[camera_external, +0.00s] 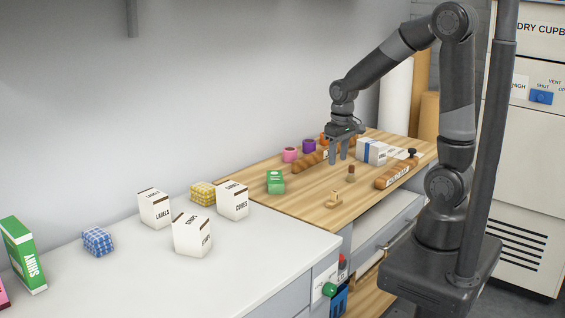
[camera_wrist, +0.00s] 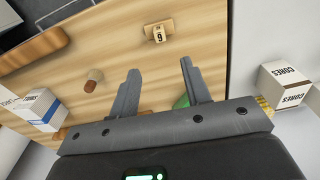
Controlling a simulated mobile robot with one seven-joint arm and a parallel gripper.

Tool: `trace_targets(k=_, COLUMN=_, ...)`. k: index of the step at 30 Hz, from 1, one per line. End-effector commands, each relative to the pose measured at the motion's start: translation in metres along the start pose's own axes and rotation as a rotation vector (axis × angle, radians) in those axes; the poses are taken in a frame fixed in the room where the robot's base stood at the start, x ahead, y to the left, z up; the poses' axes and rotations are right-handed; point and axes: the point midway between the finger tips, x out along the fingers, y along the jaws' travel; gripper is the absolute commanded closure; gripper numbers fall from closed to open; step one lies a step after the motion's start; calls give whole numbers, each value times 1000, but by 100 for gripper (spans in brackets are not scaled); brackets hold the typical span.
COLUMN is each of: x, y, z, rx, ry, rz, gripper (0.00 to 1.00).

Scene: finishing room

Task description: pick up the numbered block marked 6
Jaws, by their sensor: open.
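A small wooden block (camera_wrist: 159,33) bears a pale label with a digit that looks like a 6 or a 9; in the wrist view it lies beyond my fingertips, near the table's edge. A small wooden piece (camera_external: 334,199) near the front edge of the wooden top in the external view appears to be the same block, its digit too small to read there. My gripper (camera_external: 337,156) is open and empty, above the back part of the wooden top and apart from the block. Its two fingers also show in the wrist view (camera_wrist: 160,70).
White boxes (camera_external: 192,235) stand on the white counter.

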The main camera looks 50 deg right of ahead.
Motion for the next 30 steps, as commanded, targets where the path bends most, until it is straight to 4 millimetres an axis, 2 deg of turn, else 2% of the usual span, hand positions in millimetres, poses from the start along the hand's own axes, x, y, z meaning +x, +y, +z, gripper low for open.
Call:
trace_targets(k=3, x=19, y=1, z=-7, rx=5, ry=-38, rz=3, gripper=56)
trace_targets(k=8, x=32, y=1, z=-10, rx=8, ry=-57, rz=5, gripper=56)
trace_targets(k=15, x=68, y=2, z=-7, rx=8, ry=-60, rz=5, gripper=56)
trace_targets(k=23, x=88, y=1, z=-5, rx=8, ry=-57, rz=5, gripper=56)
trace_targets(k=30, x=121, y=0, z=2, rx=8, ry=-59, rz=5, gripper=56)
